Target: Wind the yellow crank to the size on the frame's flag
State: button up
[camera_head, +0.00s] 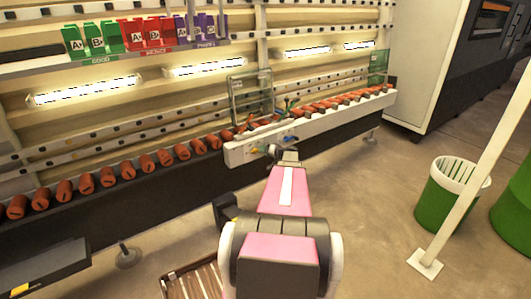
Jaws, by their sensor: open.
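A small yellow part (254,151), which looks like the yellow crank, shows on the front of the white rail housing (240,156). It is too small to tell its turn or shape. My gripper (273,151) is at the housing's front, just right of the yellow part. It looks open, but the arm hides part of it, and I cannot tell whether it touches the crank. A glass pane in a grey frame (250,97) stands upright behind the housing. I cannot make out a flag or a size marking on it.
Red-orange rollers (147,163) line the conveyor on both sides of the frame. Green, red and purple tags (150,35) hang above. A green bin (447,198) and a leaning white post (480,170) stand right. A slatted pallet (195,281) lies at the bottom. Floor between is clear.

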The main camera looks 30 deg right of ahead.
jog(key=c, duration=0.9)
jog(key=shift+f+m, duration=0.2)
jog(key=shift+m, duration=0.1)
jog(key=shift+w+f+m+y, duration=0.1)
jog(key=shift+f+m+y, duration=0.4)
jog(key=shift+m, duration=0.1)
jog(key=m, duration=0.1)
jog(key=a+f+m+t+y, duration=0.1)
jog(key=m, duration=0.1)
jog(key=shift+f, duration=0.2)
jog(key=m, duration=0.1)
jog(key=a+f+m+t, duration=0.1)
jog(key=shift+m+y, duration=0.4)
jog(key=shift+a+f+m+t, duration=0.2)
jog(key=shift+m+t, duration=0.1)
jog(key=shift+m, duration=0.35)
jog(key=shift+a+f+m+t, duration=0.1)
jog(key=shift+a+m+t, duration=0.15)
jog(key=shift+m, duration=0.4)
jog(key=shift+y, duration=0.3)
jog(key=o, duration=0.9)
